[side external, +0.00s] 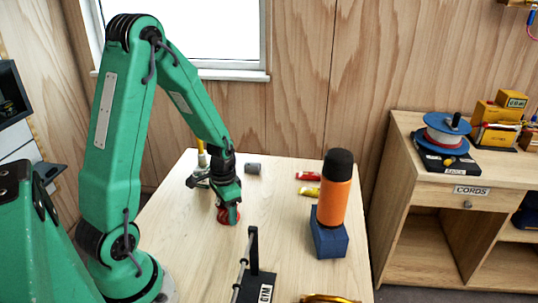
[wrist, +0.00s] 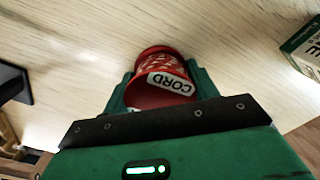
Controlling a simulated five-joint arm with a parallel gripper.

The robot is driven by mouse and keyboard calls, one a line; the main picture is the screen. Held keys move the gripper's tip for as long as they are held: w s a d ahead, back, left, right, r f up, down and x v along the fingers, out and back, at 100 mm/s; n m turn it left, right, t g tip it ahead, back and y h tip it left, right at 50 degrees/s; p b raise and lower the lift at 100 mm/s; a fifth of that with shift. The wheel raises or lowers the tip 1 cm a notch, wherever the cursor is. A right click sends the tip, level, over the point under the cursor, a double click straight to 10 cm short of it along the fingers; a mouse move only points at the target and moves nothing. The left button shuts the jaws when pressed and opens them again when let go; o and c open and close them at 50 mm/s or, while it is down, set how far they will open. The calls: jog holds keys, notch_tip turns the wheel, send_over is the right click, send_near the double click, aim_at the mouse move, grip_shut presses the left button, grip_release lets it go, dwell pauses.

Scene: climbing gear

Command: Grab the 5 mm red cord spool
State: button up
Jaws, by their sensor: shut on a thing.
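The red cord spool (side external: 227,216) is at my gripper (side external: 229,203) on the left half of the pale wooden table, in the side view. In the wrist view the spool (wrist: 158,62) lies between my two green fingers, which press on it from both sides. Its white label reads "CORD"; I cannot read a 5 mm marking. My gripper is shut on the spool and partly covers it. I cannot tell whether the spool touches the table or is slightly above it.
An orange bottle (side external: 334,196) with a black cap stands on a blue block (side external: 328,240) to the right. A black stand (side external: 258,285) is in front. Red (side external: 307,176) and yellow (side external: 308,191) packets and a grey cylinder (side external: 253,168) lie behind. Table between is clear.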

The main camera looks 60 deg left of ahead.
jog(key=shift+r, duration=0.1)
jog(key=shift+r, duration=1.05)
notch_tip(320, 180, up, 2)
jog(key=s+d+r, duration=0.1)
jog(key=d+r, duration=0.5)
jog(key=d, duration=0.5)
jog(key=shift+s+d+r, duration=0.25)
jog(key=shift+d+r, duration=0.05)
jog(key=shift+r, duration=0.05)
